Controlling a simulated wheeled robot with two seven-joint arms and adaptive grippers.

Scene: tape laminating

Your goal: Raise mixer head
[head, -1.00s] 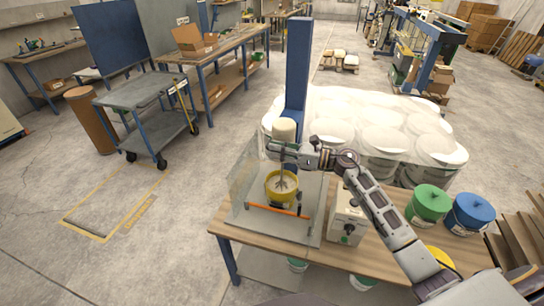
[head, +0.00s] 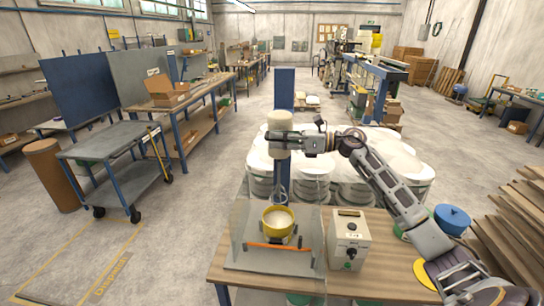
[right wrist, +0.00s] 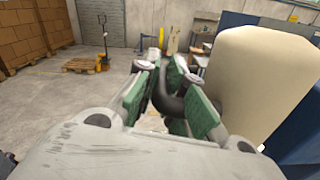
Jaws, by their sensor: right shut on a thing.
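The mixer head (head: 281,122) is a cream rounded cylinder in front of a blue column (head: 284,82). A stirrer (head: 281,188) hangs from it, with its lower end just above or at the rim of the yellow bowl (head: 278,233). The bowl holds pale contents. My right gripper (head: 282,143) is at the lower part of the mixer head. In the right wrist view its green-padded fingers (right wrist: 172,98) are shut on a dark curved handle (right wrist: 168,92), beside the cream head (right wrist: 255,85). My left gripper is not in view.
Clear guard panels (head: 240,228) and an orange bar (head: 278,247) surround the bowl. A grey control box (head: 348,240) stands to the right on the wooden table (head: 385,262). White lidded buckets (head: 400,160) stand behind. A blue-lidded bucket (head: 452,218) is at the right.

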